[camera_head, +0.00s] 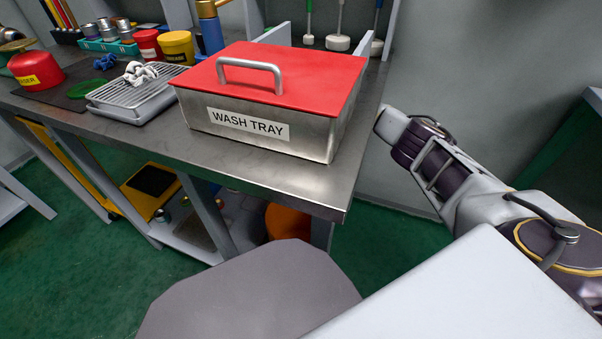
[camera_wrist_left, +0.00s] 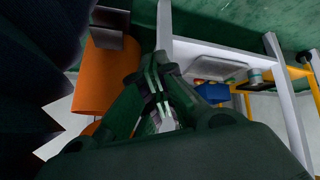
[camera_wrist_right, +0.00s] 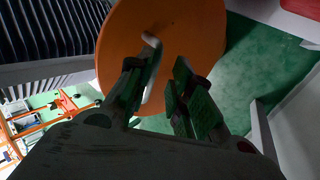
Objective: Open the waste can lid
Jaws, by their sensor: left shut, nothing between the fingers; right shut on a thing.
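The orange waste can (camera_head: 287,222) shows in part under the bench in the head view, mostly hidden by the bench and my own body. In the left wrist view its orange side (camera_wrist_left: 100,78) stands left of my left gripper (camera_wrist_left: 158,62). That gripper is shut and empty. In the right wrist view the round orange lid (camera_wrist_right: 205,35) fills the upper middle. My right gripper (camera_wrist_right: 165,62) is at the lid, shut on its pale handle (camera_wrist_right: 149,88), which a finger partly covers. How far the lid is raised cannot be told. Neither gripper shows in the head view.
A wash tray with a red cover (camera_head: 290,75) stands at the bench's right end, near its edge. A rack on a tray (camera_head: 130,92) and a red container (camera_head: 35,70) stand to the left. Bench legs (camera_wrist_left: 285,85) and a lower shelf crowd the left wrist view.

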